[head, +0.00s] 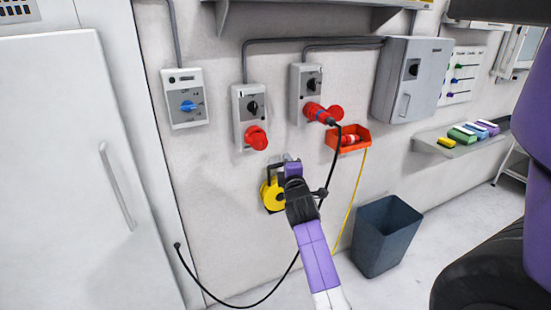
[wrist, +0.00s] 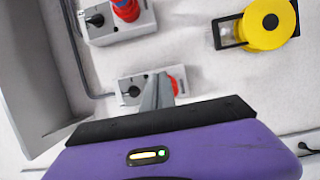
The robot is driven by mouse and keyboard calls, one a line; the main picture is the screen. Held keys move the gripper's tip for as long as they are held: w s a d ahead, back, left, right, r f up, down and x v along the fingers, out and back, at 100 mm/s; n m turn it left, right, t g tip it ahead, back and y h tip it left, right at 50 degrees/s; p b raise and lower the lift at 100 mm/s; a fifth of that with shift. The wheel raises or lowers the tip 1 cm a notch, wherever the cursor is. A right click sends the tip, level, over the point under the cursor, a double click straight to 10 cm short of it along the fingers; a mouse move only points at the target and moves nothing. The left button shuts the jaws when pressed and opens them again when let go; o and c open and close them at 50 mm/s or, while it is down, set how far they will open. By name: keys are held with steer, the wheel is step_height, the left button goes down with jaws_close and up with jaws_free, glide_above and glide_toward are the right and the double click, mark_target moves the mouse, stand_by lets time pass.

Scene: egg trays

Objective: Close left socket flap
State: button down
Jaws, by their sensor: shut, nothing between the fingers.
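The left socket (head: 250,108) is a grey wall box with a black rotary switch and a red round flap (head: 256,138) at its lower end. How far the flap stands open is too small to tell. In the wrist view the left socket (wrist: 130,90) lies sideways, its red part (wrist: 176,82) partly hidden behind my fingers. My gripper (head: 288,160) is below and right of the flap in the head view, apart from it in the picture. Its fingers (wrist: 160,84) are shut and empty, pointing towards the wall.
The right socket (head: 306,82) holds a red plug (head: 322,113) with a black cable. A yellow reel (head: 270,194) hangs behind my gripper. A red-orange bin (head: 360,134) is at the right, above a dark waste bin (head: 385,235). A shelf (head: 300,15) runs above the sockets.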

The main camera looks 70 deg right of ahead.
steer(key=w+a+n+t+y+b, duration=0.2)
steer(key=a+n+t+y+b, duration=0.35)
steer(key=a+b, duration=0.2)
steer(key=s+d+r+p+x, duration=0.1)
steer(key=p+x, duration=0.4)
steer(key=x, duration=0.7)
steer(key=shift+d+r+m+h, duration=0.25)
steer(key=shift+d+m+h, duration=0.15)
steer(key=shift+d, duration=0.25)
steer(key=shift+s+d+f+t+b, duration=0.15)
steer(key=shift+s+t+b, duration=0.15)
steer(key=shift+b, duration=0.5)
